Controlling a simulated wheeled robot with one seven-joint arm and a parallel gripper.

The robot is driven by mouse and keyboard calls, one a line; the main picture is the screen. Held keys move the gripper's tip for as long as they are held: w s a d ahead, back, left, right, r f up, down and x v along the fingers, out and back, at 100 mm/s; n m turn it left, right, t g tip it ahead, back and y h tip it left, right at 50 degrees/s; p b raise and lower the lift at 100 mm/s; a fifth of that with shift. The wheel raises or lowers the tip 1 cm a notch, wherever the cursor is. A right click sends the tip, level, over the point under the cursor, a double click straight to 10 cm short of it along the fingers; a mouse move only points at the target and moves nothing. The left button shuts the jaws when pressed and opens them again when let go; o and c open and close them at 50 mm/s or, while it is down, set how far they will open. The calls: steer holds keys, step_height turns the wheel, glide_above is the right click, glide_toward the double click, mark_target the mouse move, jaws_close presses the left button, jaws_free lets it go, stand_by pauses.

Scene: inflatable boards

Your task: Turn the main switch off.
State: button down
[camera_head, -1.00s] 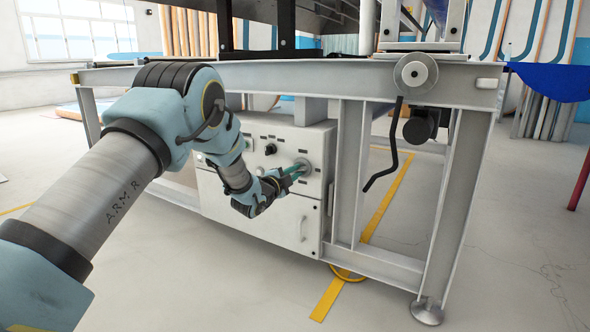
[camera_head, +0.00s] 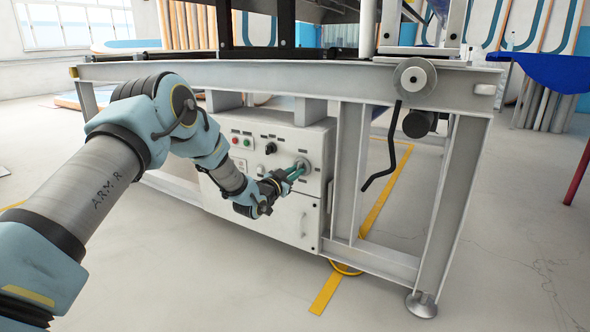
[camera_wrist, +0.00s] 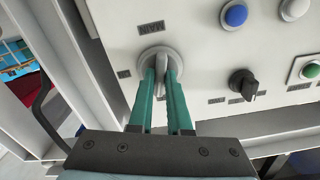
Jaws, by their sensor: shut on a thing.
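The main switch (camera_head: 304,164) is a round grey rotary switch at the upper right of the white control cabinet's front. In the wrist view its round base (camera_wrist: 159,52) sits beside a dark label reading MAIN (camera_wrist: 151,28). My gripper (camera_head: 297,170) reaches it from the lower left. In the wrist view the green fingers of my gripper (camera_wrist: 160,80) are shut on the switch's grey handle, one on each side. The handle shows as a narrow strip between them, so its exact setting is hard to read.
The white cabinet (camera_head: 285,212) carries a black knob (camera_head: 270,148) and red and green buttons (camera_head: 235,141) left of the switch. A grey frame leg (camera_head: 347,175) and a black crank handle (camera_head: 391,150) stand to the right. Open floor lies in front.

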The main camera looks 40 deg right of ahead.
steer(key=shift+n+p, duration=0.45)
steer(key=shift+n, duration=1.15)
steer(key=shift+f, duration=0.1)
steer(key=c, duration=0.9)
jaws_free()
steer(key=shift+o, duration=0.2)
steer(key=shift+a, duration=0.15)
steer(key=p+v, duration=0.3)
steer(key=v, duration=0.7)
steer(key=shift+a, duration=0.25)
